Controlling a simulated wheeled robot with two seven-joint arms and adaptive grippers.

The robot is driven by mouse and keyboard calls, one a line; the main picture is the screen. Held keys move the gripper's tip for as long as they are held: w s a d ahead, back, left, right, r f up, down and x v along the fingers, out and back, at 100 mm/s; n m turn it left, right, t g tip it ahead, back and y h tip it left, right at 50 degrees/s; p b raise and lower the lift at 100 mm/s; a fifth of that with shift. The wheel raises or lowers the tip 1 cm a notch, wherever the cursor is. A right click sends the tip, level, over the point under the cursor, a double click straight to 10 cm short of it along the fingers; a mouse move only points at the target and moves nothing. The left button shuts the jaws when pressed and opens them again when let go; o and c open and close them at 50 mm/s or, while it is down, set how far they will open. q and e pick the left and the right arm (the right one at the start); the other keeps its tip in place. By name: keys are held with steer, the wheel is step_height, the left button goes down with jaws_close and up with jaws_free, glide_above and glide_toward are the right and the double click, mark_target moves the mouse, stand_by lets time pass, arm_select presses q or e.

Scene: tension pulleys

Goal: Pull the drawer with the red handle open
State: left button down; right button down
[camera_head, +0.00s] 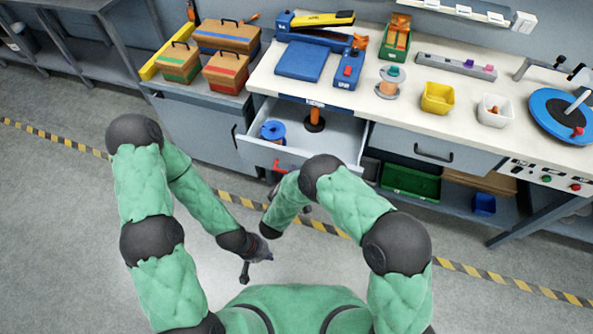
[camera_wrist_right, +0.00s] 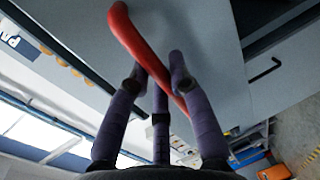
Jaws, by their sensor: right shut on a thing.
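The drawer (camera_head: 262,150) stands pulled out of the bench, its inside open to view. Its red handle (camera_head: 279,168) is on the front, partly hidden by my right arm in the head view. In the right wrist view, the curved red handle (camera_wrist_right: 135,35) runs between the fingers of my right gripper (camera_wrist_right: 165,75). The right gripper is shut on the handle. In the head view this gripper (camera_head: 274,192) is largely hidden behind my right arm. My left gripper (camera_head: 258,265) hangs low, away from the drawer; its fingers look spread and empty.
Inside the drawer are a blue spool (camera_head: 272,131) and an orange post on a dark base (camera_head: 314,119). A closed drawer with a black handle (camera_head: 433,153) is to the right. A green crate (camera_head: 410,181) sits below it. The floor before the bench is clear.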

steer(key=shift+s+f, duration=0.1)
steer(key=c, duration=1.1)
jaws_free()
